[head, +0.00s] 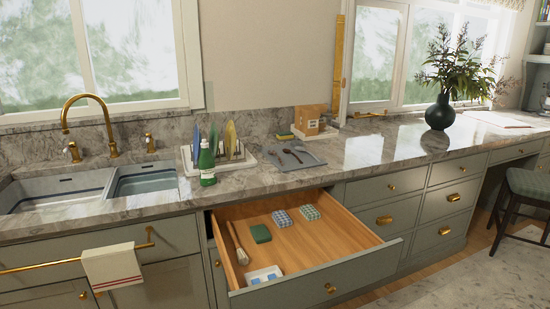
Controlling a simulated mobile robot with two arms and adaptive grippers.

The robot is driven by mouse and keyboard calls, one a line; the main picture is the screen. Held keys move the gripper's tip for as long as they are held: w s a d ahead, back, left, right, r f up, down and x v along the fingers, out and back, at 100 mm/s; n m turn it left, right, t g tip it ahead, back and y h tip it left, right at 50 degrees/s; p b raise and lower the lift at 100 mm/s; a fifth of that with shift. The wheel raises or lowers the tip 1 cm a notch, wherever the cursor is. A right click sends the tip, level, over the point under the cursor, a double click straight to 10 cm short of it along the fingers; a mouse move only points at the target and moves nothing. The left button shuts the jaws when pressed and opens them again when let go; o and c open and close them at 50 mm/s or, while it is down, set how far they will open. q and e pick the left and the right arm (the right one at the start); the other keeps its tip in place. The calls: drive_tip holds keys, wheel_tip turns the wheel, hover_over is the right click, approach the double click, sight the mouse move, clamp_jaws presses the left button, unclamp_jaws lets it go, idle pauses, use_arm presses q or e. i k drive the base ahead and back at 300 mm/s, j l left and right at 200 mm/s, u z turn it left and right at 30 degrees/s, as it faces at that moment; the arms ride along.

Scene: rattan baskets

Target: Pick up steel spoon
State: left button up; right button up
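Several dark, thin utensils (292,155) lie on a grey mat or shallow tray (313,161) on the marble counter, right of the dish rack. They are small in the head view. I cannot tell which of them is the steel spoon. Neither of my grippers is in view.
An open wooden drawer (282,246) juts out below the counter, holding folded cloths, a green pad and a brush-like item. A green bottle (207,163) and a dish rack (238,159) with plates stand left of the mat.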

sight(272, 152)
drive_tip(key=i+l+u, duration=0.15)
drive_tip(key=i+l, duration=1)
drive_tip(key=l, duration=0.4)
drive_tip(key=i+l+u, duration=0.1)
drive_tip(key=l, duration=0.4)
drive_tip(key=i+l, duration=0.2)
drive_tip(key=l, duration=0.35)
drive_tip(key=i+l+u, duration=0.1)
drive_tip(key=l, duration=0.4)
drive_tip(key=i+l+u, duration=0.1)
drive_tip(key=l, duration=0.45)
drive_tip(key=i+l, duration=0.15)
drive_tip(key=l, duration=0.4)
